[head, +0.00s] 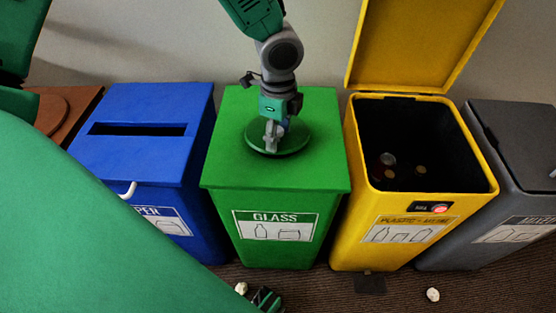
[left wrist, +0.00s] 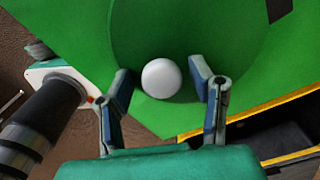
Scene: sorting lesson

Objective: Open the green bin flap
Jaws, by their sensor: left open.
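The green bin (head: 225,165) stands in the middle of the head view, with a "GLASS" label on its front. Its round, darker green flap (head: 292,148) lies flat on top, looking shut. In the left wrist view a round white knob (left wrist: 162,78) shows on the green flap (left wrist: 145,35). My left gripper (head: 272,138) reaches down from above over the flap. In the left wrist view its two fingers (left wrist: 161,80) are open, one on each side of the knob, with a gap on both sides. In the head view the gripper hides the knob.
A blue bin (head: 140,100) with a slot stands left of the green bin. A yellow bin (head: 352,200) with its lid raised stands close on the right, with a grey bin (head: 530,150) beyond. White crumpled bits (head: 433,294) lie on the floor.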

